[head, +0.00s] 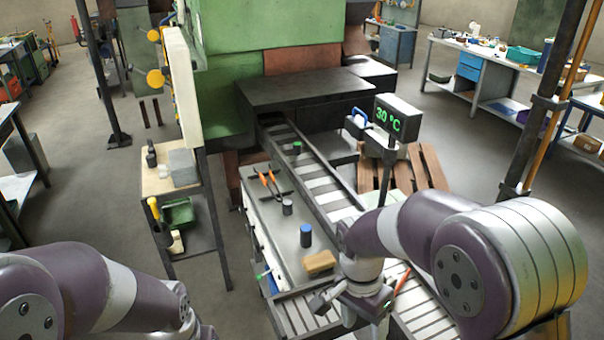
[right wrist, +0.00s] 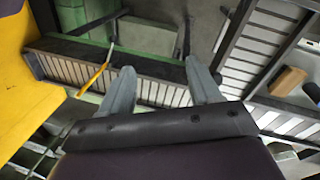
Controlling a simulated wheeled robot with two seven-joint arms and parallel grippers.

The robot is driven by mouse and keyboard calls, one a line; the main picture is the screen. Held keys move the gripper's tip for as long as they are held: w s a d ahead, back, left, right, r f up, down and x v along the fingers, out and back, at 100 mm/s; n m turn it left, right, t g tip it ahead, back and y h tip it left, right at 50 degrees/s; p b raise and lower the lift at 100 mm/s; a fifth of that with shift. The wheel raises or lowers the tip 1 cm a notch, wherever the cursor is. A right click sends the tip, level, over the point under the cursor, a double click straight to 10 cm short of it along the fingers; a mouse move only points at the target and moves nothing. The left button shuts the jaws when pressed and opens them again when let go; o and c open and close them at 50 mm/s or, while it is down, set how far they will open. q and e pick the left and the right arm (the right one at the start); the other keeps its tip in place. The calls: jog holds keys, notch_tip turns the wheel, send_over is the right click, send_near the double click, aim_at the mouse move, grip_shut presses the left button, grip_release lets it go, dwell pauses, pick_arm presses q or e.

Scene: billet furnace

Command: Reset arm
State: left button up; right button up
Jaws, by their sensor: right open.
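My right arm reaches in from the right in the head view, with its wrist low over the conveyor and the front end of the workbench. My right gripper (right wrist: 160,68) is open in the right wrist view, its two grey fingers spread with nothing between them. The fingers hang above slatted and dark surfaces. My left arm shows at the lower left of the head view, bent, but its gripper is outside the picture.
A bench (head: 268,225) carries a blue-topped cylinder (head: 306,236), tongs (head: 269,184) and a brown block (head: 319,262). The roller conveyor (head: 322,186) runs beside it from the green furnace (head: 235,90). A temperature display (head: 390,120) stands near my right arm. A post (head: 540,105) rises at right.

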pick_arm(q)
notch_tip(320, 180, down, 14)
jog(key=b, duration=1.4)
jog(key=shift+f, duration=0.15)
pick_arm(e)
jog(key=s+d+f+n+t, duration=0.1)
jog(key=s+d+f+n, duration=0.1)
jog(key=f, duration=0.3)
jog(key=s+d+f+n+t+y, duration=0.1)
jog(key=s+d+f+n, duration=0.1)
jog(key=f+n, duration=0.2)
jog(key=s+d+f+n+t, duration=0.1)
jog(key=s+d+f+n, duration=0.1)
jog(key=f, duration=0.5)
jog(key=shift+s+d+n, duration=0.3)
jog(key=shift+d+n, duration=0.2)
jog(key=shift+n, duration=0.3)
jog(key=shift+r, duration=0.1)
